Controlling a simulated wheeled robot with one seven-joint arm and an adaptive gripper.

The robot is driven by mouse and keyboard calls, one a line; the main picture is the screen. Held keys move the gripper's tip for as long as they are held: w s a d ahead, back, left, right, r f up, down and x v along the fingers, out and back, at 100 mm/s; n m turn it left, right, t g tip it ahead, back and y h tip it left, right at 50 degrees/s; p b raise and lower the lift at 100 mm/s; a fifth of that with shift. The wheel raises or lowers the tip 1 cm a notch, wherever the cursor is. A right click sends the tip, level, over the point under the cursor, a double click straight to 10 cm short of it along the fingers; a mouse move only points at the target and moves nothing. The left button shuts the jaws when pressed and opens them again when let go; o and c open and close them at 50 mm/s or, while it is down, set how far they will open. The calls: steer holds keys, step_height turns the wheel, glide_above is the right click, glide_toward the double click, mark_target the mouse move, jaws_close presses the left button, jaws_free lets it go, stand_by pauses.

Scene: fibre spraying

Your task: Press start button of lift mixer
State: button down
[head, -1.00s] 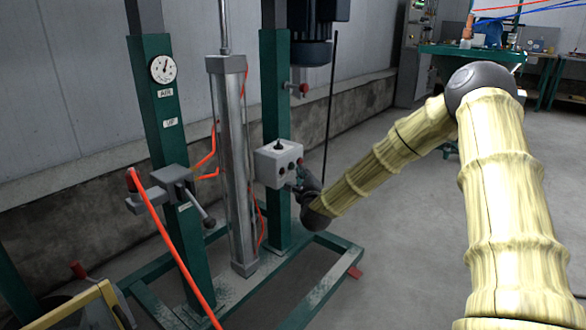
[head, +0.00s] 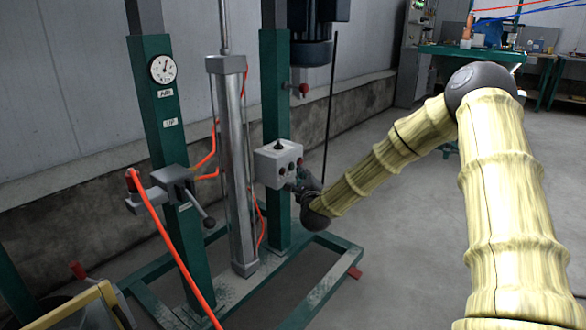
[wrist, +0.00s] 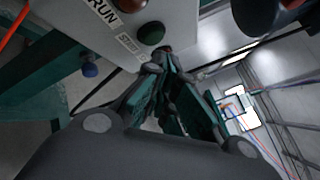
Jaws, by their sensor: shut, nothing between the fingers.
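The lift mixer's grey control box (head: 276,166) is fixed to a green post, with a black knob on top and small buttons on its front. In the wrist view, a green button (wrist: 151,33) sits beside a small label on the white panel (wrist: 88,22), which also reads RUN. A red button (wrist: 112,5) shows partly at the top edge. My gripper (wrist: 163,62) is shut and empty. Its fingertips are just below the green button; I cannot tell whether they touch the panel. In the head view my gripper (head: 293,186) is at the box's lower right.
A metal cylinder (head: 232,170) and a green post with a gauge (head: 163,69) stand left of the box. Red hoses run near them, and a lever valve (head: 176,187) juts out. A green base frame (head: 318,290) lies on the floor. The floor at right is open.

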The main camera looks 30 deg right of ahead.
steer(key=shift+w, duration=0.15)
steer(key=shift+w+a, duration=0.2)
steer(key=shift+w+a+b, duration=0.15)
steer(key=shift+w+b, duration=0.2)
steer(key=shift+w, duration=0.05)
stand_by(1.0)
steer(key=shift+s, duration=0.15)
steer(key=shift+s+d, duration=0.3)
steer(key=shift+s, duration=0.3)
stand_by(0.3)
steer(key=s, duration=0.1)
steer(key=s+d+p, duration=0.1)
steer(key=s, duration=0.1)
steer(key=s+d, duration=0.1)
steer(key=shift+s+p, duration=0.3)
steer(key=shift+s, duration=0.05)
steer(key=shift+a, duration=0.1)
stand_by(0.8)
